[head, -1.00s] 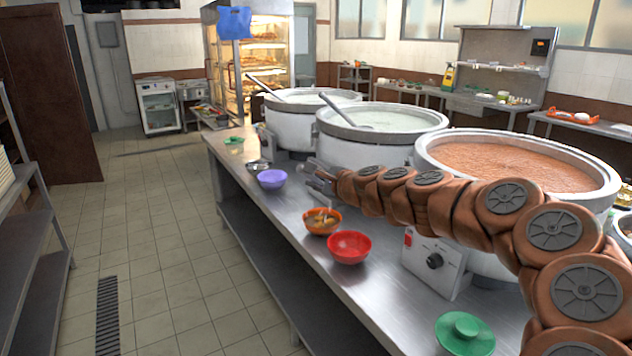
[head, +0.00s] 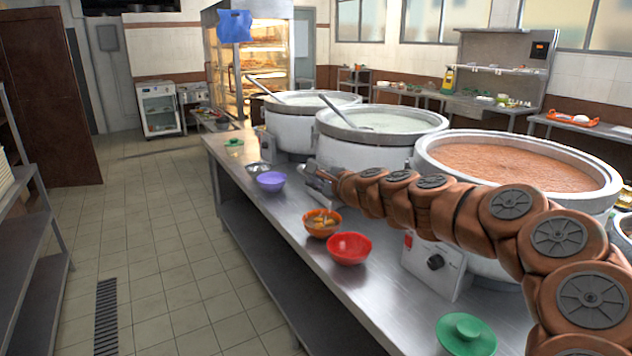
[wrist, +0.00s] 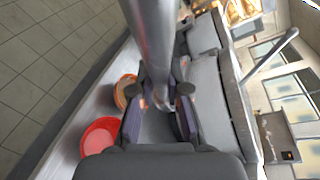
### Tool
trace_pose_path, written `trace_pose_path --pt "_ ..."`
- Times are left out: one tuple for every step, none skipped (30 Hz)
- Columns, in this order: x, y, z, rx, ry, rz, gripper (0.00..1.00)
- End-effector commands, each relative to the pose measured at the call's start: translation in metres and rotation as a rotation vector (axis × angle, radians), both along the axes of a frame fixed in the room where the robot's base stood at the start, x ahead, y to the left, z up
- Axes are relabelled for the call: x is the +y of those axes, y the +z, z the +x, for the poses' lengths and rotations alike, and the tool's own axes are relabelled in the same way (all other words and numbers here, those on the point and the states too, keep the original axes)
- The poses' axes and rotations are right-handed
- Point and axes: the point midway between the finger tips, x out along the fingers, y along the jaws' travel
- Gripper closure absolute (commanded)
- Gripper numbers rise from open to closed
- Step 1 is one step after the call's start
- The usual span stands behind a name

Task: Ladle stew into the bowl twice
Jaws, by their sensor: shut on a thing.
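The large near pot (head: 430,172) is full of reddish-brown stew (head: 515,165). An orange bowl (head: 322,229) holding chunky food stands on the steel counter, with a red bowl (head: 350,248), seemingly empty, just nearer. My gripper (head: 318,178) is beyond these bowls, beside the middle pot. In the wrist view my gripper (wrist: 160,108) is shut on a thick grey metal handle (wrist: 150,40), seemingly a ladle's. The handle's far end and any scoop are not clearly seen. The orange bowl (wrist: 126,92) and red bowl (wrist: 100,136) show left of my gripper there.
Two more pots (head: 365,150) (head: 290,128) with pale contents each have a ladle resting in them. The floor at left is open.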

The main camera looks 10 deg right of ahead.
Motion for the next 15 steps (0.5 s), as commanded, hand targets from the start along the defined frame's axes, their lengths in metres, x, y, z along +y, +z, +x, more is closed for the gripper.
trace_pose_path --pt "0.000 0.002 0.000 0.000 0.000 0.000 1.00" --pt "0.000 0.004 0.000 0.000 0.000 -0.001 1.00" --pt "0.000 0.007 0.000 -0.001 0.000 -0.001 1.00" --pt "0.000 0.010 0.000 -0.001 0.000 -0.001 1.00" --pt "0.000 0.013 0.000 -0.001 0.000 -0.001 1.00" --pt "0.000 0.018 0.000 -0.001 -0.001 -0.001 1.00" --pt "0.000 0.022 0.000 -0.001 -0.001 -0.001 1.00" --pt "0.000 0.026 0.000 -0.001 -0.001 -0.001 1.00" --pt "0.000 0.031 0.000 -0.001 -0.001 -0.001 1.00" --pt "0.000 0.035 0.000 -0.001 -0.001 -0.001 1.00" --pt "-0.001 0.039 0.000 -0.001 -0.001 -0.002 1.00" --pt "0.000 0.043 0.000 -0.001 -0.001 -0.002 1.00" --pt "-0.001 0.046 0.000 -0.001 -0.001 -0.001 1.00" --pt "0.000 0.049 0.000 -0.001 -0.001 -0.001 1.00" --pt "-0.001 0.051 0.000 -0.001 -0.001 -0.001 1.00"
